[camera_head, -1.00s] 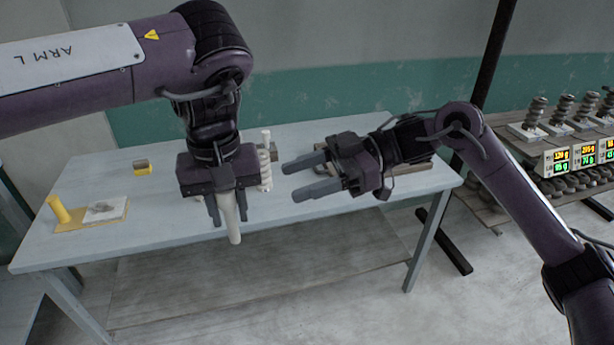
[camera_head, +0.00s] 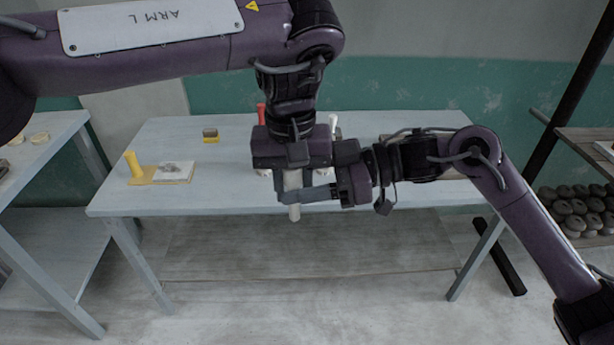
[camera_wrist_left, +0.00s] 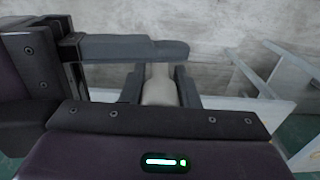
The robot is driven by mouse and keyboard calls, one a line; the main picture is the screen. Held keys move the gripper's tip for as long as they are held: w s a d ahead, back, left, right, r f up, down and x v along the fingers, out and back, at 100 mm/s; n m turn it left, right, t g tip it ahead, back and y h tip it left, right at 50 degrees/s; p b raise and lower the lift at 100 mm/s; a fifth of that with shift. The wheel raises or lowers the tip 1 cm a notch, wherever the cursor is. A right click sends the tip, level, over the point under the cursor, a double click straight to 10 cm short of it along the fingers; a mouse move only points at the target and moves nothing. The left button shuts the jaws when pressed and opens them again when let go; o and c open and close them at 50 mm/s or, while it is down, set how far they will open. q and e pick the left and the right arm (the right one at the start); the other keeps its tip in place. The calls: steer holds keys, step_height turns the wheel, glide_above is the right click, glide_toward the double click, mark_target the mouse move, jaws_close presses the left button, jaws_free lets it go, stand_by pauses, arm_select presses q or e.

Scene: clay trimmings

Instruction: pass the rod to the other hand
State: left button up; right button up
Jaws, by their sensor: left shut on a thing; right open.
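The pale rod (camera_head: 294,212) hangs upright from my left gripper (camera_head: 292,188), whose jaws are shut on it. Its lower end sticks out below the fingers. In the left wrist view the rod (camera_wrist_left: 160,86) sits between the left fingers. My right gripper (camera_head: 312,193) comes in from the right with open jaws, level with the lower part of the rod. One right finger lies across the rod in the head view. In the left wrist view a right finger (camera_wrist_left: 135,47) passes beside the rod's far end. The other right finger is mostly hidden, and contact cannot be told.
The pale blue table (camera_head: 225,198) lies behind and below the grippers. Red- and white-topped things stand partly hidden behind my left gripper. Another table (camera_head: 55,130) is at left.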

steer(key=c, duration=1)
arm_select(q)
steer(key=o, duration=1.1)
arm_select(e)
steer(key=shift+c, duration=0.3)
